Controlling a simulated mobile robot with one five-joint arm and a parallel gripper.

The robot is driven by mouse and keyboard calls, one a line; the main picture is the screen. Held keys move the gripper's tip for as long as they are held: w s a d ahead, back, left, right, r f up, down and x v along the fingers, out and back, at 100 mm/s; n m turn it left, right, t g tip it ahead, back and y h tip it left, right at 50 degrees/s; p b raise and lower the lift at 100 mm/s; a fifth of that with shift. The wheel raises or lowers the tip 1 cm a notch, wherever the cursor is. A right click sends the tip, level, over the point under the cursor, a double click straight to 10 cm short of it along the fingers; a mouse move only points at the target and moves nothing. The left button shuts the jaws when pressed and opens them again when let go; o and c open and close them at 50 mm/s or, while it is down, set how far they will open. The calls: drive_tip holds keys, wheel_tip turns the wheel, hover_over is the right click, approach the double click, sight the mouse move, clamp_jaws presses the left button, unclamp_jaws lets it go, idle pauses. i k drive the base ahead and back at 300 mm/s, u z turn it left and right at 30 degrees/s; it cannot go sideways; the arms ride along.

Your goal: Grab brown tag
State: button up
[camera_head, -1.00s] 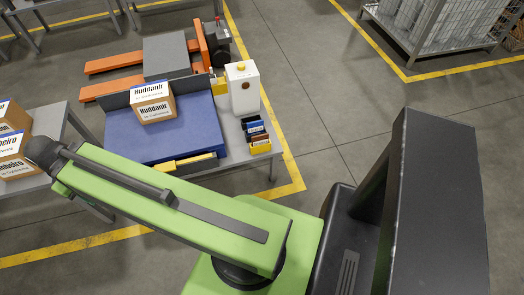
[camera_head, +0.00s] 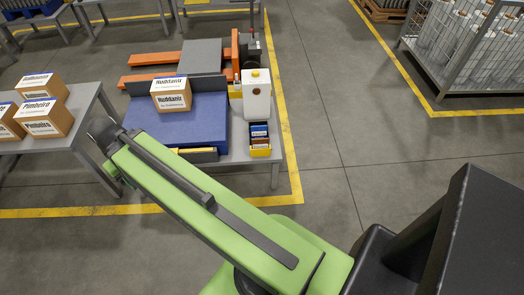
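A small tag holder (camera_head: 261,151) with a yellow front stands at the front right of the work table. Blue, dark and brown tags stand in it in a row. The brown tag (camera_head: 260,146) seems to be the one just behind the yellow front, but it is very small here. My green arm reaches from the lower right toward the upper left, its far end left of the blue pad's front corner. My gripper is not visible; the arm's end hides that area.
A box (camera_head: 172,97) sits on the blue pad (camera_head: 200,122). A white container (camera_head: 257,96) with a yellow cap stands behind the tag holder. A side table at left holds several boxes (camera_head: 46,117). An orange pallet jack (camera_head: 150,82) is behind. Floor at right is open up to a wire cage (camera_head: 462,48).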

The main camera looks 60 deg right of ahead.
sight(263, 142)
drive_tip(key=z, duration=0.05)
drive_tip(key=i, duration=0.9)
drive_tip(key=u, duration=0.05)
